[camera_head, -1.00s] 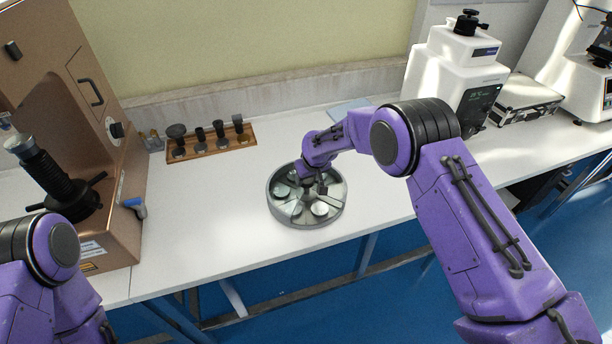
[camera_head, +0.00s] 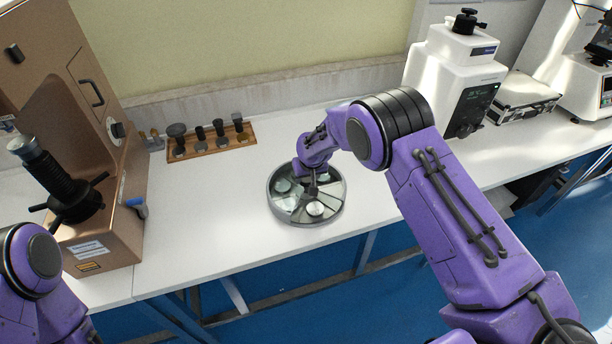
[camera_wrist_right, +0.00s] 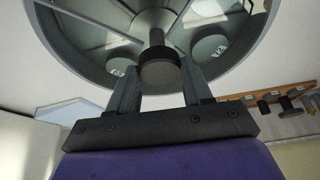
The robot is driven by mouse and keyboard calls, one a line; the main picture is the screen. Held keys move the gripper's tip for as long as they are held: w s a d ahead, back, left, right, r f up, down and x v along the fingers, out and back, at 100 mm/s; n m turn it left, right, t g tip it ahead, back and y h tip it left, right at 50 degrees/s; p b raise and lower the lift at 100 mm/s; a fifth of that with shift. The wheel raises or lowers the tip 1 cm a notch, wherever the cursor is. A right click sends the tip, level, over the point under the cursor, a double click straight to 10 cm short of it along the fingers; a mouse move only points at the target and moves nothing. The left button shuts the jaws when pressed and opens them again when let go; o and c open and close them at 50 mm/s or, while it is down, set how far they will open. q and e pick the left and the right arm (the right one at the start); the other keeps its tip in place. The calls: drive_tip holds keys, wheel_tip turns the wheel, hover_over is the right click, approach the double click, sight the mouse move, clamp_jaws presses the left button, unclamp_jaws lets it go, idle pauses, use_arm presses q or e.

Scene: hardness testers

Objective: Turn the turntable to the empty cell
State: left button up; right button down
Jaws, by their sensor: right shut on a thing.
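The turntable (camera_head: 272,207) is a round grey metal dish on the white bench, divided into wedge cells by thin walls. Pale round discs lie in several cells; the arm covers part of the far side. A dark knob (camera_wrist_right: 160,70) stands on its central post. My right gripper (camera_head: 311,181) reaches down over the centre of the dish. In the right wrist view its fingers (camera_wrist_right: 161,80) stand on either side of the knob, shut on it. Two marked discs show in cells there. Only part of my left arm shows at the lower left; its gripper is out of view.
A wooden rack (camera_head: 212,146) with several dark-topped pieces stands behind the turntable. A large brown tester (camera_head: 110,190) is at left, and a white tester (camera_head: 455,75) at back right with a silver case (camera_head: 525,100) beside it. The bench around the dish is mostly clear.

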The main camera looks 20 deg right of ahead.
drive_tip(key=shift+c, duration=2.4)
unclamp_jaws()
drive_tip(key=shift+f, duration=0.1)
drive_tip(key=b+v, duration=0.2)
drive_tip(key=v, duration=0.8)
drive_tip(key=shift+r, duration=0.3)
